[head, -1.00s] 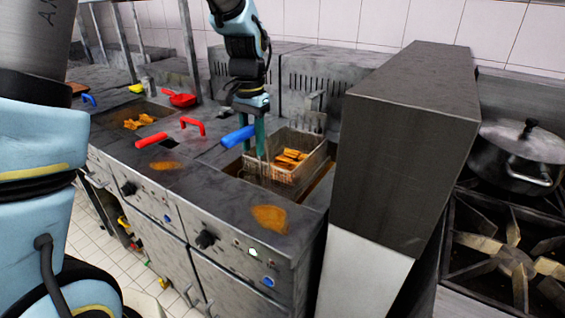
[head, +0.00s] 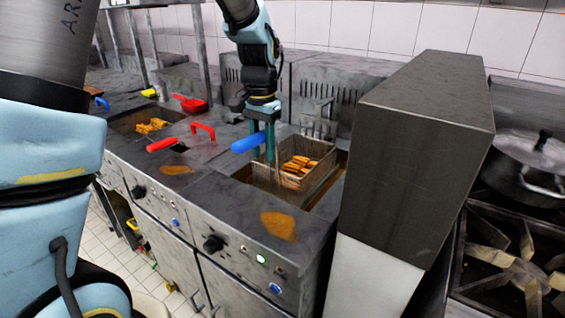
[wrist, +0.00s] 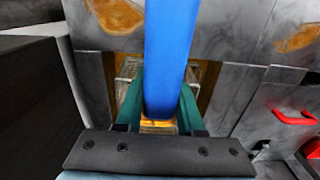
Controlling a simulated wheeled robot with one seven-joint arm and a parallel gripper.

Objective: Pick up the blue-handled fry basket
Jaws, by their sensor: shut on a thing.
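The blue-handled fry basket (head: 318,185) is a wire basket with golden fries in it, at the right fryer well in the head view. Its blue handle (head: 248,143) sticks out to the left. My gripper (head: 263,150) is shut on the basket at its handle. In the wrist view the blue handle (wrist: 170,55) runs between the two green fingers (wrist: 160,108). Below it a little of the wire basket and fries shows; most of the basket is hidden by the handle and fingers. I cannot tell whether the basket is clear of the well.
A tall grey block (head: 415,150) stands close on the right. A red handle (head: 162,145) and a red scoop (head: 190,103) lie to the left. Another fryer well with food (head: 152,126) is at the far left. A lidded pot (head: 530,165) sits on the stove at right.

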